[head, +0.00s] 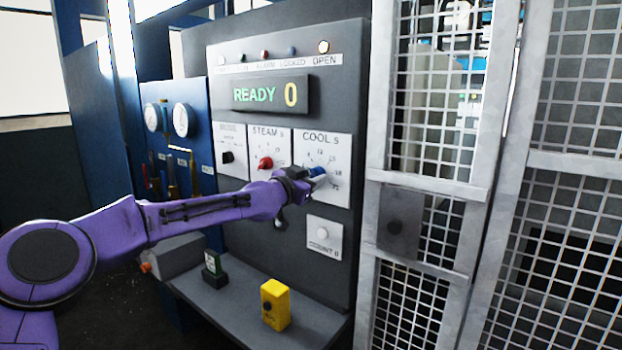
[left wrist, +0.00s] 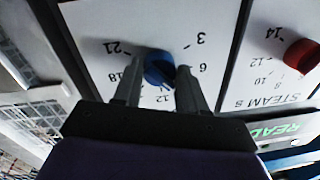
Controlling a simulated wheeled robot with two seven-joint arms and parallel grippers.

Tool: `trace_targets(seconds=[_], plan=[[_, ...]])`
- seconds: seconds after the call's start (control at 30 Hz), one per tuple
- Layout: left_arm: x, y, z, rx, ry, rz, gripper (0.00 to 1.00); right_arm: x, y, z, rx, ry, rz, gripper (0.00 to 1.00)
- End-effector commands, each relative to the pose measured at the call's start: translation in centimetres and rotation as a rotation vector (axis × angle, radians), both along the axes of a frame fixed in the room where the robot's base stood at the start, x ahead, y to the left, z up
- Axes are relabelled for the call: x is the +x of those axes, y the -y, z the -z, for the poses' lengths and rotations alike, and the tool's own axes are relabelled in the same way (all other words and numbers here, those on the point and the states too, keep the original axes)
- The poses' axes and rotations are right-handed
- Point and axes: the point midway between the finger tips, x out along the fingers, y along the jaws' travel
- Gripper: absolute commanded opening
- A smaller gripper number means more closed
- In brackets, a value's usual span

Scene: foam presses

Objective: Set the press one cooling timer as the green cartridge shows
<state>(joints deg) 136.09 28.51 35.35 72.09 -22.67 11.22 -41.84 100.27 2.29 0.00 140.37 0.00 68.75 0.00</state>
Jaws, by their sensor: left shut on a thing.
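The cooling timer is the white COOL s dial plate (head: 322,150) on the press panel, with a blue knob (head: 317,171). My left gripper (head: 304,177) is at this knob. In the left wrist view the two fingers (left wrist: 160,84) stand on either side of the blue knob (left wrist: 157,66) and are shut on it. Numbers 3, 6, 12, 18 and 21 show around it, upside down; I cannot tell surely which mark the knob points to. A dark green cartridge (head: 213,277) with a pale label stands on the grey shelf, its label too small to read. My right gripper is not in view.
A yellow block (head: 275,304) stands on the shelf (head: 225,301). Left of the cooling dial is the STEAM s dial with a red knob (head: 265,163). The display (head: 266,95) reads READY 0. A mesh guard (head: 435,130) stands close on the right.

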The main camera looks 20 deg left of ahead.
Motion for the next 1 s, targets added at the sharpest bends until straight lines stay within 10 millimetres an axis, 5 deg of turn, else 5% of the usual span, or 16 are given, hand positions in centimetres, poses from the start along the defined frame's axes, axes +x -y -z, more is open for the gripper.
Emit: trace_targets(seconds=[1.0], plan=[[-0.03,0.12,-0.03,-0.563,-0.206,0.001,0.11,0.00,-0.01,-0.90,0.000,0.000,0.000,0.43]])
